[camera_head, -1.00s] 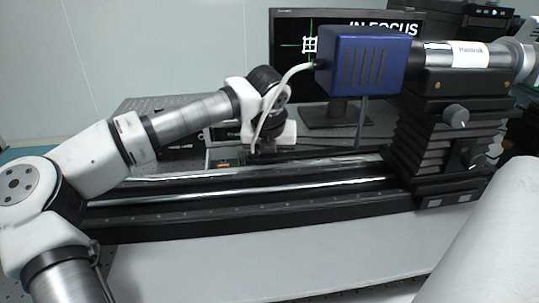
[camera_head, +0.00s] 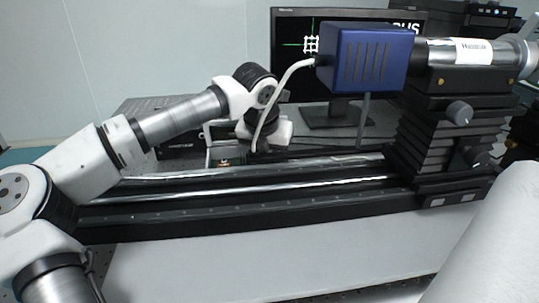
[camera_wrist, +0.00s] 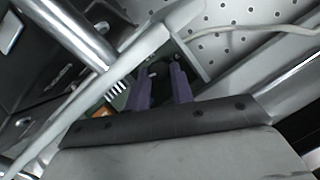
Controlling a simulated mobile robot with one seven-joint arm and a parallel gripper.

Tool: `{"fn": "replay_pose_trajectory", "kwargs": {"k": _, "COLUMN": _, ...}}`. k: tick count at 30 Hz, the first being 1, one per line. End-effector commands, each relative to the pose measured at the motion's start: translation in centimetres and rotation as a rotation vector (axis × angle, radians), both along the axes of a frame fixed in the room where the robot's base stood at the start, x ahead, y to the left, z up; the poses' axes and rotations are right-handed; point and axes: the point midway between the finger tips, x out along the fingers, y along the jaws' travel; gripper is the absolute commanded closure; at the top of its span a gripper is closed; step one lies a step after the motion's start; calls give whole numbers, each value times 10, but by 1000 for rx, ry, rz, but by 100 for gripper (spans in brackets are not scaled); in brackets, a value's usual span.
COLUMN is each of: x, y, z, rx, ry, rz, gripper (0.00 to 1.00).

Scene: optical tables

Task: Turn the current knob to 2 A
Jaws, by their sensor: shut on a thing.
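A small instrument box (camera_head: 226,151) stands behind the rail in the head view, with a small orange-red patch on its front. My gripper shows in the wrist view as two purple fingers (camera_wrist: 160,88), close together. They are shut on a small dark knob (camera_wrist: 153,72). The knob is mostly hidden between the fingers, and its label and pointer cannot be read. In the head view my wrist is bent down beside the box, and the fingertips are hidden.
A long black rail with bright rods (camera_head: 250,193) lies in front of the box. A blue camera box (camera_head: 365,60) and a black stage with grey knobs (camera_head: 450,130) stand at the right. A monitor (camera_head: 290,55) is behind. A pale cable hangs near my wrist.

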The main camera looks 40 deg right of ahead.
Motion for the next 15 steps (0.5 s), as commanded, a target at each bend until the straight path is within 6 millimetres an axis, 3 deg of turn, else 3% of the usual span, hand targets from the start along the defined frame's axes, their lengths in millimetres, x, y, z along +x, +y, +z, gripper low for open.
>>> {"fn": "replay_pose_trajectory", "kwargs": {"k": 1, "x": 0, "y": 0, "z": 1, "rx": -2, "ry": -1, "rz": 0, "gripper": 100}}
{"fn": "replay_pose_trajectory", "kwargs": {"k": 2, "x": 0, "y": 0, "z": 1, "rx": -2, "ry": -1, "rz": 0, "gripper": 76}}
{"fn": "replay_pose_trajectory", "kwargs": {"k": 4, "x": 0, "y": 0, "z": 1, "rx": -2, "ry": -1, "rz": 0, "gripper": 68}}
{"fn": "replay_pose_trajectory", "kwargs": {"k": 15, "x": -1, "y": 2, "z": 7, "rx": -2, "ry": -3, "rz": 3, "gripper": 68}}
